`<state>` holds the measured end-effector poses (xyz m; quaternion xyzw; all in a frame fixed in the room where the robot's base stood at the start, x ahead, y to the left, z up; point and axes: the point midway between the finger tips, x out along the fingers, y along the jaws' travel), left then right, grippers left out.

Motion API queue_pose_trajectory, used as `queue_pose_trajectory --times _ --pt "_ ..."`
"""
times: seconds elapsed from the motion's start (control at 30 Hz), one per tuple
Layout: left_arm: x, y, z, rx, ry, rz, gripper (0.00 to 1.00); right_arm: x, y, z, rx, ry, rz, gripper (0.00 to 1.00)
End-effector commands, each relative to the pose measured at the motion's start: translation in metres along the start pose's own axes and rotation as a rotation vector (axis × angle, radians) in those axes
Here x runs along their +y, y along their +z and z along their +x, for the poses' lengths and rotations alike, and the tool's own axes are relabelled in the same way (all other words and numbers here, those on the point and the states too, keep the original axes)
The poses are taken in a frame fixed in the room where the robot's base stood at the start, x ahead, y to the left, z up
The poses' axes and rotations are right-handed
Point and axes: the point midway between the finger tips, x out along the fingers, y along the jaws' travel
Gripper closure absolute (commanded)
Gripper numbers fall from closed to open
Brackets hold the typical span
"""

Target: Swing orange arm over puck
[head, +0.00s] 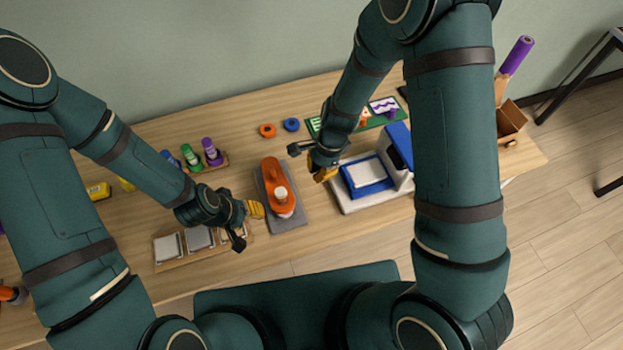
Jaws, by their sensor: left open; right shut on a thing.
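An orange arm (274,173) lies along a grey base (299,212) in the middle of the table, with a pale round part near its front end. I cannot tell which thing is the puck; an orange ring (267,130) and a blue ring (291,124) lie behind the base. My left gripper (246,214) is open, just left of the orange arm and apart from it. My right gripper (318,165) is right of the orange arm, by the left edge of a blue and white device. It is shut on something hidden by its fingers.
The blue and white device (366,190) stands right of the base. A wooden tray (165,264) with grey pieces sits front left. Green and purple bottles (211,152) stand back left. A green mat (376,121) lies at the back. Bare table shows in front of the base.

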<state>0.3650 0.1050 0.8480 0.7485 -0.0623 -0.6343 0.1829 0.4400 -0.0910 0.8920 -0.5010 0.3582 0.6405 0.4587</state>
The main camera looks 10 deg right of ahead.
Motion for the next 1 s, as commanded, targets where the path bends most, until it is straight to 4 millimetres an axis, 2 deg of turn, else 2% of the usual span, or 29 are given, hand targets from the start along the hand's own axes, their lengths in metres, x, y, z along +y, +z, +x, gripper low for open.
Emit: queue_pose_trajectory --times 0.03,0.1,0.3,1.0 --pt "0.001 0.0 -0.004 0.0 0.0 0.0 0.53 -0.001 0.001 -0.012 0.001 -0.003 -0.001 1.0" --pt "0.002 -0.001 -0.006 0.0 0.001 0.0 0.53 0.0 0.0 -0.023 0.001 -0.003 0.0 1.0" --pt "0.003 -0.001 -0.009 -0.001 0.002 0.001 0.53 0.001 0.0 -0.041 0.0 0.0 0.0 1.0" --pt "0.003 -0.001 -0.009 -0.001 0.002 0.0 0.53 0.001 0.0 -0.044 0.0 0.001 0.001 1.0"
